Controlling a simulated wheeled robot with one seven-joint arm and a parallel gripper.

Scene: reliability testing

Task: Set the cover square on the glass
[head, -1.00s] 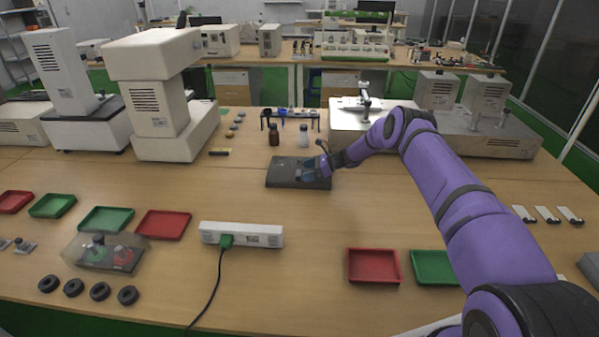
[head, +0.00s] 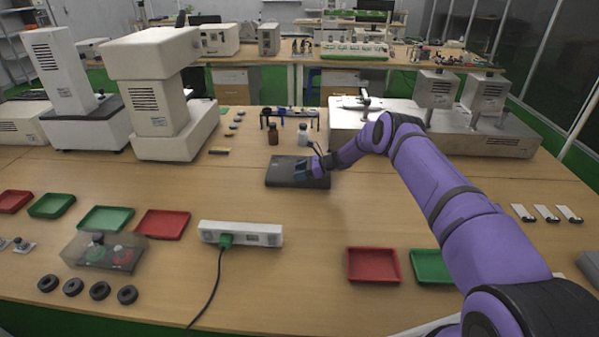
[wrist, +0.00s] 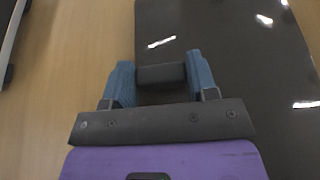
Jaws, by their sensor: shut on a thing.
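A dark, flat slab (head: 283,172) lies on the wooden table in the middle of the head view. In the wrist view, a glossy dark panel (wrist: 235,65) with light reflections fills the upper right. My gripper (head: 318,168) is over the slab's right part. In the wrist view, the blue fingers of my gripper (wrist: 160,78) are shut on a small dark block (wrist: 162,76), which looks like a grip at the panel's near left part. I cannot tell cover from glass in the dark slab, nor whether their edges line up.
Brown and white bottles (head: 273,136) (head: 303,135) stand just behind the slab. A metal-topped instrument (head: 350,130) is behind my arm. A power strip (head: 240,234) and red tray (head: 373,265) lie nearer. A clear box (head: 103,250) covers switches at left. Table between is free.

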